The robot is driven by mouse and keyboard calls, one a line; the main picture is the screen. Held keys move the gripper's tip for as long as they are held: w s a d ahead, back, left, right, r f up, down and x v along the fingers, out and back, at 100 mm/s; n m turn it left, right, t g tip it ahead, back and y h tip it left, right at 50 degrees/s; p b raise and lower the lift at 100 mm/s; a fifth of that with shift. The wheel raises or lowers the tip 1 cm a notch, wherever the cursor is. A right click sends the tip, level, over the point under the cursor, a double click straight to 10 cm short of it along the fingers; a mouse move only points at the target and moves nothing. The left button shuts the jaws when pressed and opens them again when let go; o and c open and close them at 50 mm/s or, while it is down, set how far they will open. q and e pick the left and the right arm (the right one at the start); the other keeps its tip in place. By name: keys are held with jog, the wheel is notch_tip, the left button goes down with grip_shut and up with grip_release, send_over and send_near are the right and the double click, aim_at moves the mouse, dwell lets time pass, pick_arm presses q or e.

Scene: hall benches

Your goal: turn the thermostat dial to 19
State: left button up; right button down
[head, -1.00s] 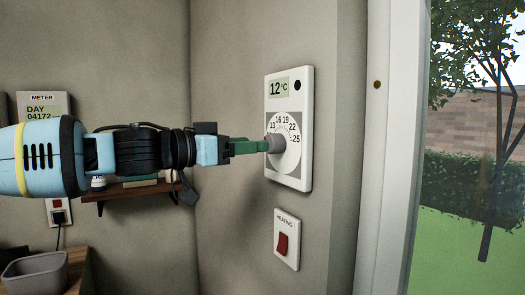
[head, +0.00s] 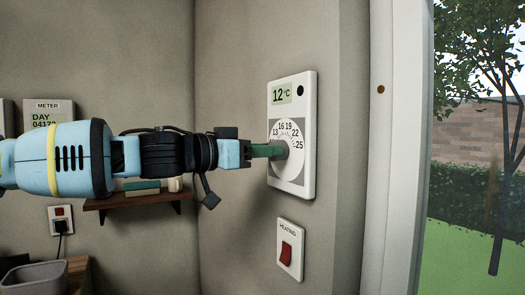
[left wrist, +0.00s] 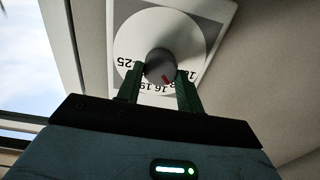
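The thermostat (head: 307,178) is a white wall plate showing 12 °C above a round white dial plate with numbers from 13 to 25. Its grey dial knob (head: 281,149) is partly hidden by my left gripper (head: 270,150). In the left wrist view the knob (left wrist: 158,62) sits between the two green fingers (left wrist: 160,84), one on each side. They look close against it, but I cannot tell if they grip it. My right gripper is not in view.
A heating switch (head: 287,255) with a red rocker is below the thermostat. A window frame (head: 394,150) stands to the right. A small shelf (head: 135,200), a meter (head: 50,110) and a socket (head: 61,218) are on the left wall.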

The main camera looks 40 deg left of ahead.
pick_arm(q)
jog(key=shift+c, duration=1.3)
jog(key=shift+m, duration=0.3)
jog(key=shift+f+m, duration=0.1)
jog(key=shift+m, duration=5.5)
